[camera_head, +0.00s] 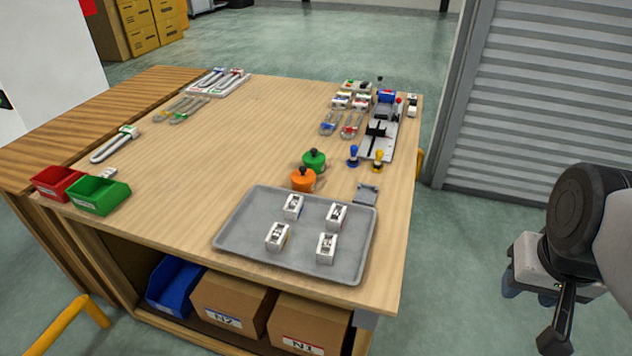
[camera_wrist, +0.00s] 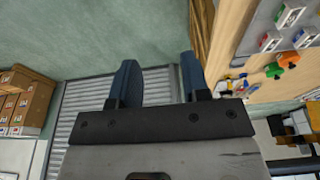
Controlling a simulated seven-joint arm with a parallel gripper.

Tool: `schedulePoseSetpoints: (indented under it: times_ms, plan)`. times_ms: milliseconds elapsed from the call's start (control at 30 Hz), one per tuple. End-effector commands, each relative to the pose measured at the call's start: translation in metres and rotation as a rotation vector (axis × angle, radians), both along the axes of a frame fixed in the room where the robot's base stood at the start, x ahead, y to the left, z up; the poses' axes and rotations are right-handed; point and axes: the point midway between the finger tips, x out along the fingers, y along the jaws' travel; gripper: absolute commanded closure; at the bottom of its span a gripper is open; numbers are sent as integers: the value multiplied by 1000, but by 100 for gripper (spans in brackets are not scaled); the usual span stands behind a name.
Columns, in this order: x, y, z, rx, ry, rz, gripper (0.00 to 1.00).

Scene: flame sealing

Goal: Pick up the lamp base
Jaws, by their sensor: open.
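No part is clearly marked as the lamp base. An orange round pot (camera_head: 303,180) and a green round pot (camera_head: 314,160), each with a dark top, stand upright behind the grey tray and look most like lamps. My gripper (camera_head: 528,291) is off the table's right side, far from both pots. In the wrist view its two blue fingers (camera_wrist: 158,58) are spread with nothing between them.
The grey tray (camera_head: 228,233) holds several white blocks at the table's front. A blue and a yellow peg (camera_head: 379,160), a grey fixture (camera_head: 376,153) and U-shaped parts stand behind. Red and green bins (camera_head: 98,207) are at left. The table's middle (camera_head: 230,140) is clear.

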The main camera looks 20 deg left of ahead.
Motion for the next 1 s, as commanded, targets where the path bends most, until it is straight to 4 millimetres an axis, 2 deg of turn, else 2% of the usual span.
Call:
schedulePoseSetpoints:
  times_ms: [67, 100, 367, 767, 1000]
  plan:
    - [0, 0, 0, 0, 0, 0, 57]
    - [0, 0, 0, 0, 0, 0, 54]
    - [0, 0, 0, 0, 0, 0, 15]
    - [4, 2, 1, -2, 2, 13, 15]
    - [31, 15, 5, -14, 18, 109, 15]
